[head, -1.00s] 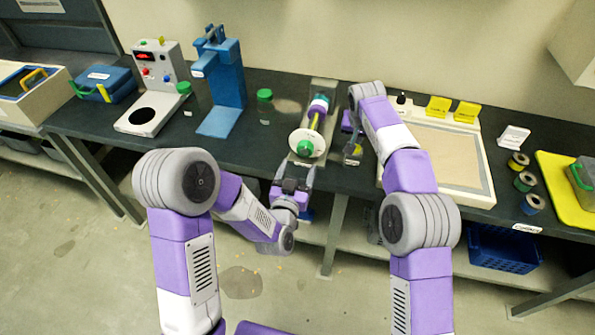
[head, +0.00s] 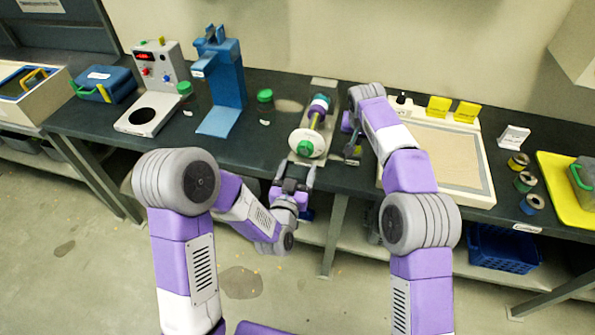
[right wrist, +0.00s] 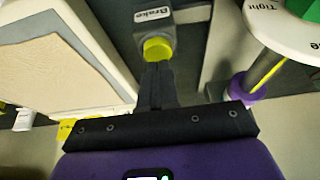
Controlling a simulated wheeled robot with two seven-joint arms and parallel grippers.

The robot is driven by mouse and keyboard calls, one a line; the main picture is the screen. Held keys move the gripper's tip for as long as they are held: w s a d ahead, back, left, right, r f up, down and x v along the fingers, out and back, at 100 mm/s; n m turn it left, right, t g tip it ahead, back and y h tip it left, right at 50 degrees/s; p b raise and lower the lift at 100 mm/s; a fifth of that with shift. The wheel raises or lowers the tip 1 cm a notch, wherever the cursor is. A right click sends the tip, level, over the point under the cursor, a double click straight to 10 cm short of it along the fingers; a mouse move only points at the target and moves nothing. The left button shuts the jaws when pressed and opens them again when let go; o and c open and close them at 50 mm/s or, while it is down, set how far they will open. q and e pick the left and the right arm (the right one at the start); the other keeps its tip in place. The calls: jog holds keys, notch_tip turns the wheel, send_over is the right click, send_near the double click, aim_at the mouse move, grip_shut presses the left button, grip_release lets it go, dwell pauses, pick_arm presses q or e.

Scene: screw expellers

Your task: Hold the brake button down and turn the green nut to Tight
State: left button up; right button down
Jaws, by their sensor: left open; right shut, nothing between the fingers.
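The screw device has a white disc (head: 318,146) with a green nut (head: 304,148) at its front face, and a spindle with purple and teal parts behind it. In the right wrist view, part of the disc (right wrist: 285,32) shows the word Tight beside the green nut (right wrist: 305,8). My left gripper (head: 295,170) is open just in front of the nut, around nothing. My right gripper (right wrist: 156,66) is shut and empty. Its tips are at the yellow brake button (right wrist: 157,49) on a grey block labelled Brake (right wrist: 155,15); I cannot tell whether the button is pressed.
A white-framed tray (head: 482,190) stands right of the right gripper. A blue stand (head: 228,85), a green-lidded jar (head: 265,100) and a grey meter (head: 158,70) stand to the left. Several tape rolls (head: 525,181) lie at the right.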

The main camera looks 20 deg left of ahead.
aim_at(304, 152)
jog(key=shift+f, duration=0.8)
dwell(0.4)
pick_arm(q)
jog(key=shift+w, duration=2.25)
jog(key=shift+w, duration=1.6)
jog(key=shift+s, duration=0.15)
